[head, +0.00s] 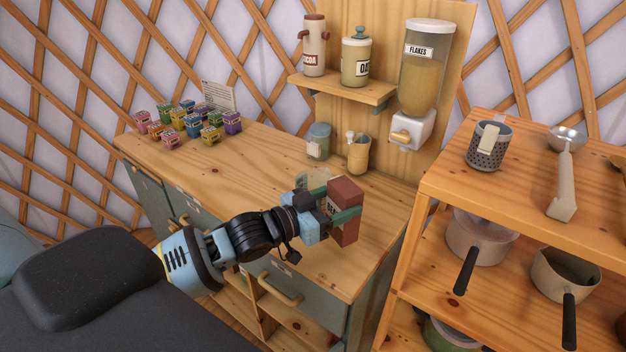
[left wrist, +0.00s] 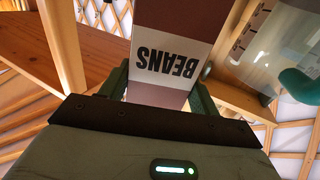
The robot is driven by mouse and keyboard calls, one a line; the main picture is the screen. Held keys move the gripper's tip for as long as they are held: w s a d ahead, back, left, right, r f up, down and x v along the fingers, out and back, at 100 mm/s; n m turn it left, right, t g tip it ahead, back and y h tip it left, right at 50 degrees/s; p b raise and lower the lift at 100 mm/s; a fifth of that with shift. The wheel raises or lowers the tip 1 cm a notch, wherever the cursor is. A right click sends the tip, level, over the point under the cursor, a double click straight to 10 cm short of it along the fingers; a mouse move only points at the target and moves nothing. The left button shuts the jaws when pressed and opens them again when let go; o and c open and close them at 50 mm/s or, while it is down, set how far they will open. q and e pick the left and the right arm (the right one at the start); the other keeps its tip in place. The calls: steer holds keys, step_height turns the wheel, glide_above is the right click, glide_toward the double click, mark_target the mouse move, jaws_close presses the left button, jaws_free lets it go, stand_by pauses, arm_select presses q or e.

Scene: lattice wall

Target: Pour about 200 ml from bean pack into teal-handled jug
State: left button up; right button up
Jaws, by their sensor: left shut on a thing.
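The bean pack (head: 347,193) is a red-brown box with a white label. My left gripper (head: 340,215) is shut on it and holds it over the right part of the counter; in the head view it looks roughly upright. In the left wrist view, the pack (left wrist: 175,55) shows its BEANS label upside down between the fingers. The teal-handled jug (head: 313,178) is clear and stands just behind my gripper, mostly hidden by it. In the left wrist view the jug (left wrist: 262,45) is at the right, with marks on its wall and a teal handle. My right gripper is not in view.
The wooden counter (head: 235,175) holds several small coloured boxes (head: 193,124) at the back left. A lidded jar (head: 319,142) and a tan cup (head: 358,154) stand behind the jug. A flakes dispenser (head: 424,75) hangs above. A shelf unit (head: 500,190) with pots is at the right.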

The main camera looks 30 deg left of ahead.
mark_target(339, 189)
arm_select(q)
steer(key=shift+r, duration=1.8)
